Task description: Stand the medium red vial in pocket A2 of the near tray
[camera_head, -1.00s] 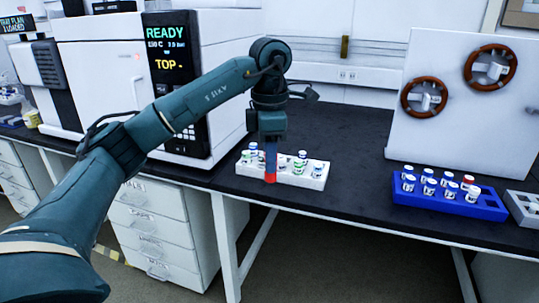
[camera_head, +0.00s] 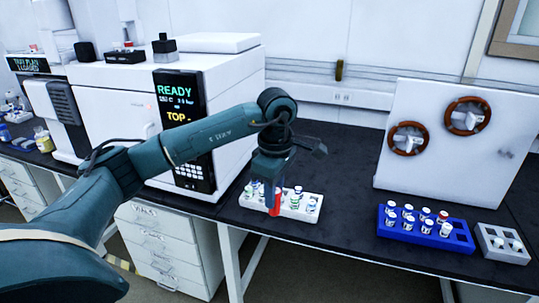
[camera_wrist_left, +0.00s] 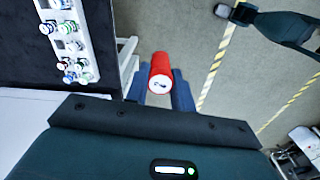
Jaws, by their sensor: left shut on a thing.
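My left gripper (camera_head: 273,196) is shut on a red vial (camera_head: 275,208). In the left wrist view the vial (camera_wrist_left: 160,76) shows its red side and a round white end between the blue fingers (camera_wrist_left: 160,92). In the head view the vial hangs roughly upright in front of the white tray (camera_head: 302,218), overlapping its front side. The wrist view shows the vial apart from the tray (camera_wrist_left: 88,32), over the floor side. The tray holds several white-capped vials; the arm hides part of it, and I cannot read its pocket labels.
A blue rack (camera_head: 408,233) with several vials, one red-capped, stands at the right, with a small grey rack (camera_head: 507,252) beside it. A white panel with two brown rings (camera_head: 440,170) stands behind. The instrument (camera_head: 183,130) is left. Dark bench between tray and blue rack is clear.

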